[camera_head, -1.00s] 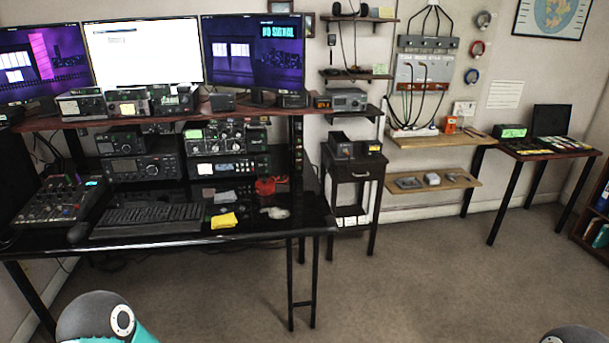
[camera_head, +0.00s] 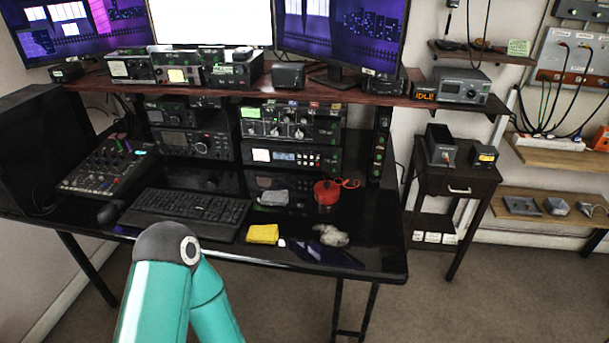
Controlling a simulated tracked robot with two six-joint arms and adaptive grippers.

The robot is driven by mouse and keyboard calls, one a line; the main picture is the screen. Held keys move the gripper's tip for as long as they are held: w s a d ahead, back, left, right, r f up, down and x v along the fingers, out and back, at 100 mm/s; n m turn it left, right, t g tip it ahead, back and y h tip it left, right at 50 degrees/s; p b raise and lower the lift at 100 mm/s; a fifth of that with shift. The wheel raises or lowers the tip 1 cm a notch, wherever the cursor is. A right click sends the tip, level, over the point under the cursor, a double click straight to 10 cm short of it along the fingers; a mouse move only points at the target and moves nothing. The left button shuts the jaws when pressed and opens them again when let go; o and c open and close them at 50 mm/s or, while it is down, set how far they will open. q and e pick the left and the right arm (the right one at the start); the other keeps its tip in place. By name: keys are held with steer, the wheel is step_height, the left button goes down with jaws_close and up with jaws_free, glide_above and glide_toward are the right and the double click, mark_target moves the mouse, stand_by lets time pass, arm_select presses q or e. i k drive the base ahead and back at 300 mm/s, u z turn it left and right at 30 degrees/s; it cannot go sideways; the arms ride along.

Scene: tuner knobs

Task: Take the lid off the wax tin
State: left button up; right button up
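A small red round tin (camera_head: 327,193) stands on the black desk (camera_head: 365,235), towards its right side. It appears to be the wax tin, with a red looped part (camera_head: 348,183) at its upper right. It is too small to tell its lid from its body. One of my teal arms rises from the bottom edge at left, with its grey joint in front of the desk's front edge. Neither gripper shows.
A yellow cloth (camera_head: 263,234), a grey cloth (camera_head: 273,198) and a crumpled pale rag (camera_head: 331,236) lie near the tin. A keyboard (camera_head: 186,210) and mixer (camera_head: 108,166) are left. A shelf (camera_head: 300,95) with monitors and radios overhangs the desk's back.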

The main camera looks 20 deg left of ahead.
mark_target(324, 188)
steer(key=u, duration=0.2)
steer(key=i, duration=0.6)
steer(key=u, duration=0.5)
steer(key=k, duration=0.9)
steer(key=u, duration=0.15)
steer(key=i, duration=0.85)
steer(key=u, duration=0.05)
